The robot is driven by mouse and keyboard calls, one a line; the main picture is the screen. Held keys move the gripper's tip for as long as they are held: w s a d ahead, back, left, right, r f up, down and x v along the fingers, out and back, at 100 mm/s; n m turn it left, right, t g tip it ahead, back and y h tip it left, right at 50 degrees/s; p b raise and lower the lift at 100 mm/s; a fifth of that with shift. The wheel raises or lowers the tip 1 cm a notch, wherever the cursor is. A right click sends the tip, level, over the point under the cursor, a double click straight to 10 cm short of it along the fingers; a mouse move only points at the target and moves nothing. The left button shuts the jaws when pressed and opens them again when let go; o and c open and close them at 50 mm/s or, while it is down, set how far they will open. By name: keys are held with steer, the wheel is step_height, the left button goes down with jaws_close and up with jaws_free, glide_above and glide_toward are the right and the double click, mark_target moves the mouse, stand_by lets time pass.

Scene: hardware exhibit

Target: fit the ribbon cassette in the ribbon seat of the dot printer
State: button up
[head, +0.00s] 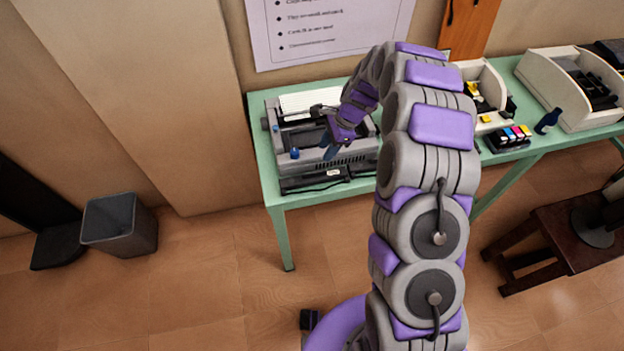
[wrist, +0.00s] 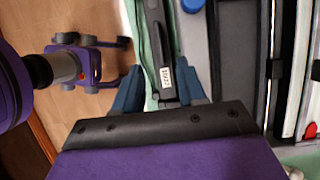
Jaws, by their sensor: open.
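The dot printer (head: 345,162) is a grey machine with paper at its back, on the left end of the green table. The ribbon cassette (head: 312,180) looks like the long dark piece lying along the table's front edge, before the printer. In the wrist view the cassette (wrist: 157,40) is black with a white label, and it shows between my two blue fingers. My gripper (head: 331,150) is open and empty above the printer's front; its fingers (wrist: 160,90) appear on either side of the cassette, apart from it. The ribbon seat is partly hidden by my arm.
A blue knob (head: 294,154) stands on the printer's front left. To the right on the green table (head: 284,226) are a beige open printer (head: 489,122), ink cartridges (head: 508,138), a dark blue bottle (head: 548,121) and a larger open machine (head: 545,85). A grey bin (head: 119,226) stands on the floor.

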glide_toward(314, 172)
steer(key=b+x, duration=0.1)
steer(key=x, duration=0.1)
steer(key=shift+f, duration=0.4)
steer(key=shift+d+f, duration=0.1)
steer(key=shift+f, duration=0.35)
steer(key=b+x, duration=0.1)
steer(key=x, duration=0.5)
steer(key=shift+a+r+b, duration=0.15)
steer(key=shift+a+b, duration=0.2)
steer(key=shift+d, duration=0.25)
steer(key=shift+r, duration=0.1)
steer(key=shift+c, duration=0.7)
steer(key=shift+a, duration=0.15)
jaws_close()
